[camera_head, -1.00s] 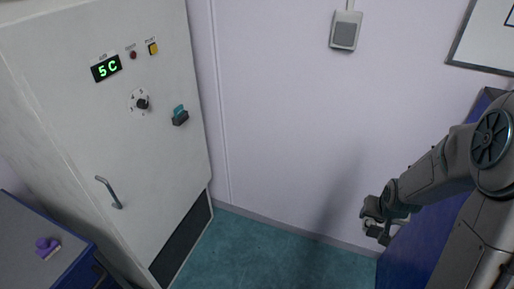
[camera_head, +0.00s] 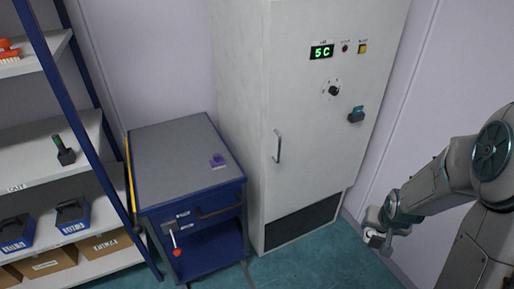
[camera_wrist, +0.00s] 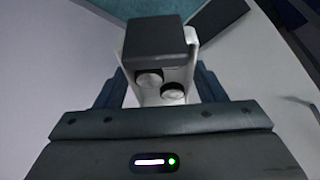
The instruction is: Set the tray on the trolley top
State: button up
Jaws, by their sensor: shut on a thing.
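The trolley (camera_head: 165,150) is a blue cabinet with a bare grey top, a drawer and an open lower bay, left of the tall grey cabinet. In the wrist view my gripper (camera_wrist: 158,92) is shut on a small white piece, which I take for the tray (camera_wrist: 133,42). A dark block and two round silvery pieces show at it. In the head view the tray is small and mostly hidden by my gripper.
A small purple object (camera_head: 218,160) lies on the right part of the trolley top; the rest is clear. A red-knobbed lever (camera_head: 176,250) sticks out at the trolley's front. The grey cabinet (camera_head: 310,130) has a protruding handle (camera_head: 278,146). Shelves (camera_head: 50,150) stand at the left.

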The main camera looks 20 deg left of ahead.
aim_at(168, 171)
jog(key=u, duration=1.5)
